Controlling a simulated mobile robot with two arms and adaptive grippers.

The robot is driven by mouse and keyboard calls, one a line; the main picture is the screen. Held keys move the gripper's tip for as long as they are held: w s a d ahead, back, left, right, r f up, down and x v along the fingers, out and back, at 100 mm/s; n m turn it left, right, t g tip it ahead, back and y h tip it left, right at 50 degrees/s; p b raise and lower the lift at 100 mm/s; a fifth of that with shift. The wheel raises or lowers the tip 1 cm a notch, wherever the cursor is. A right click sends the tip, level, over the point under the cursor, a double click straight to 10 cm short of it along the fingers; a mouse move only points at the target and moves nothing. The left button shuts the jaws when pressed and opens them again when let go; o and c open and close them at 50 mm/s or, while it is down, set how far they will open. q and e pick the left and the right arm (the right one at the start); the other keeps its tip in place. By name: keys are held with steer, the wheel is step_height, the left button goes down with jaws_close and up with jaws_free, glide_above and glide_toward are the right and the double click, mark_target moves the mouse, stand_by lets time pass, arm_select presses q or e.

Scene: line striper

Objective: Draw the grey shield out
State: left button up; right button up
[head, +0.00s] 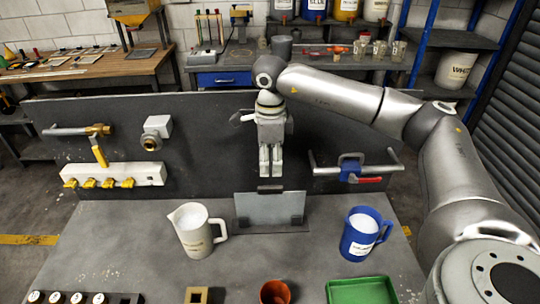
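The grey shield (270,208) is a flat, pale grey panel standing upright on the grey worktop, with dark holders at its lower corners. A small dark tab (270,188) shows at its top edge. My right gripper (270,175) points down just above this tab, in line with the middle of the shield. A small space shows between the fingertips and the tab, and nothing shows held. The fingers look close together, but whether they are shut is unclear. My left gripper is out of view.
A white jug (193,232) stands left of the shield and a blue jug (361,235) stands right. A green tray (362,291) and a brown cup (274,292) are at the front. Behind, a dark panel (215,165) carries a yellow-handled valve (99,152) and a bar handle (330,171).

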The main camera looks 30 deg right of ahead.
mark_target(270, 187)
steer(key=shift+f, duration=0.65)
step_height(270, 187, down, 6)
steer(key=b, duration=0.4)
steer(key=shift+w+d+f, duration=0.1)
steer(key=shift+f, duration=0.05)
steer(key=shift+f+b, duration=0.65)
steer(key=shift+b, duration=0.1)
steer(key=shift+w+f, duration=0.1)
steer(key=shift+f, duration=0.05)
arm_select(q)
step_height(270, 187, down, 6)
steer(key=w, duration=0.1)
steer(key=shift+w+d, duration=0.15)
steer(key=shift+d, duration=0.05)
arm_select(e)
steer(key=shift+c, duration=0.2)
jaws_close()
